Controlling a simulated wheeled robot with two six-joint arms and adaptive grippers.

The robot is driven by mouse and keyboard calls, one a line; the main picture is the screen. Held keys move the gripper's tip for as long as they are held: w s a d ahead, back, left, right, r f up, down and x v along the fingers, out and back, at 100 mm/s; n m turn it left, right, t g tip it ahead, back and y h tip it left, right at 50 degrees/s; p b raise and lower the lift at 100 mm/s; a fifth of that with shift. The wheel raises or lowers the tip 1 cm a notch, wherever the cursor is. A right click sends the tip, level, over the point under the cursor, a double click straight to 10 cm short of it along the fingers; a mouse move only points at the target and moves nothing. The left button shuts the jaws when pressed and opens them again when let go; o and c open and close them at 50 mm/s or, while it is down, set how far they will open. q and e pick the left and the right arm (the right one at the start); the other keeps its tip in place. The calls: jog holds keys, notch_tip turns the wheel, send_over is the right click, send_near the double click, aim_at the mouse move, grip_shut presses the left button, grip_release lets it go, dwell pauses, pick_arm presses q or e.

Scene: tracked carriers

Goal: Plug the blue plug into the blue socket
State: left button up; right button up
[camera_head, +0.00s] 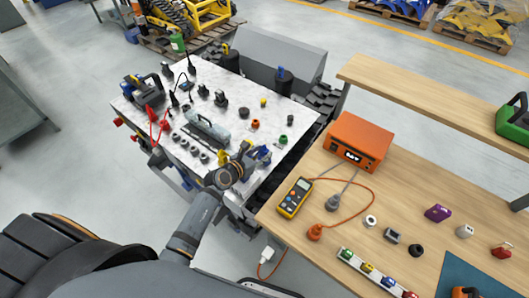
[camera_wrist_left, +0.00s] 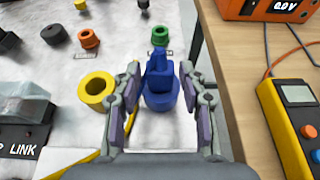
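The blue plug (camera_wrist_left: 158,65) stands upright between my left gripper's fingers in the left wrist view. Its lower end meets the round blue socket (camera_wrist_left: 161,101), and it appears seated in it; how deep I cannot tell. My left gripper (camera_wrist_left: 160,70) is open, with a gap between each finger and the plug. In the head view the left gripper (camera_head: 255,155) is over the near right edge of the marbled top, with blue (camera_head: 266,154) showing at its tips. My right gripper is not in view.
A yellow socket (camera_wrist_left: 98,90) stands just left of the fingers, with orange (camera_wrist_left: 88,38) and green (camera_wrist_left: 160,36) ones beyond.

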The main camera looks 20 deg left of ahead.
pick_arm(q)
jog(key=shift+w, duration=0.1)
jog(key=c, duration=0.7)
grip_shut()
jog(key=shift+r, duration=0.25)
notch_tip(320, 180, up, 2)
jog(key=shift+r+p, duration=0.25)
jog(key=shift+p, duration=0.05)
jog(key=s+a+r+p, duration=0.2)
jog(key=s+r+p, duration=0.1)
jog(key=s+r, duration=0.7)
jog(key=s, duration=0.3)
jog(key=shift+s+a+p, duration=0.35)
jog(key=shift+s, duration=0.05)
